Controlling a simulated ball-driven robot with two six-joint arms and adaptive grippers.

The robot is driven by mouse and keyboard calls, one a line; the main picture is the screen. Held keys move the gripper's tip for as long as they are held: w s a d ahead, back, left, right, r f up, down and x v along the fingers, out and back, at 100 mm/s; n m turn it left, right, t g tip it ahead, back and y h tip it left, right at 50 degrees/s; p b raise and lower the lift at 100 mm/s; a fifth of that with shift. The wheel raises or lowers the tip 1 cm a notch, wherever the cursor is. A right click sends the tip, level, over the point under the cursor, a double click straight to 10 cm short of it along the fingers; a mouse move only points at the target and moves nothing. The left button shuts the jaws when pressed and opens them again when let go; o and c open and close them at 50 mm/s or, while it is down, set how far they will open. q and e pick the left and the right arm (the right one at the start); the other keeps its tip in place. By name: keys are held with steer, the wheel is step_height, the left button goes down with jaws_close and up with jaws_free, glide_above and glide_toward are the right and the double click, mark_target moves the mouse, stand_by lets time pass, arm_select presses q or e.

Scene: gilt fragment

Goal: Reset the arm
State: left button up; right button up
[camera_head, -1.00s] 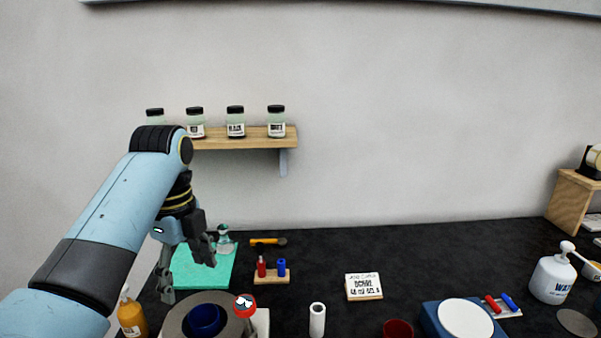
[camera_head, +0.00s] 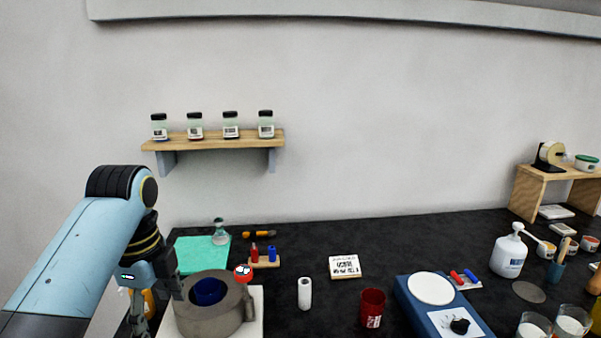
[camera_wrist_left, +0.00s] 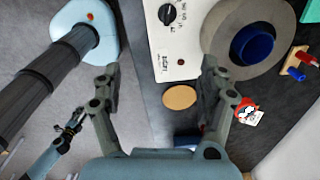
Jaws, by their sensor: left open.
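My left arm comes in from the left in the head view, bent down at the elbow. Its gripper (camera_head: 158,305) hangs at the left end of the black table, just left of the grey round pot-like heater (camera_head: 215,316). In the left wrist view the left gripper (camera_wrist_left: 157,80) is open, with nothing between its fingers. The heater's white base (camera_wrist_left: 178,40) lies beyond the fingertips. What looks like my right gripper (camera_wrist_left: 70,130) shows small at the lower left of that view; its jaws are too small to read. It is not in the head view.
A blue bowl (camera_head: 208,290) sits in the heater. A teal mat (camera_head: 200,255) with a flask (camera_head: 220,232) lies behind it. A wall shelf (camera_head: 215,142) holds several jars. A red cup (camera_head: 372,307) and a blue scale (camera_head: 408,300) stand to the right. The table's middle back is clear.

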arm_select(q)
steer(key=s+a+f+n+t, duration=0.1)
steer(key=s+a+f+n, duration=0.1)
steer(key=s+n, duration=0.4)
steer(key=s+a+f+n+t, duration=0.1)
steer(key=s+a+f+n, duration=0.15)
steer(key=s, duration=0.45)
steer(key=s+r+n+t, duration=0.1)
steer(key=s+r+n, duration=0.25)
steer(key=s, duration=0.25)
steer(key=s+r+n, duration=0.2)
steer(key=s+n, duration=0.3)
steer(key=s, duration=0.2)
step_height(320, 180, down, 40)
steer(key=s+a+f+g+b, duration=0.1)
steer(key=s+a+b, duration=0.1)
steer(key=b, duration=1.2)
steer(key=s+f+b, duration=0.5)
steer(key=s+f, duration=0.4)
steer(key=f, duration=0.4)
steer(key=s+a+f+n+g+b, duration=0.1)
steer(key=s+f+b, duration=0.4)
steer(key=s+f, duration=0.4)
step_height(320, 180, down, 4)
steer(key=shift+a+r+y, duration=0.1)
steer(key=shift+a+y, duration=0.1)
steer(key=shift+y, duration=0.1)
steer(key=shift+g, duration=0.3)
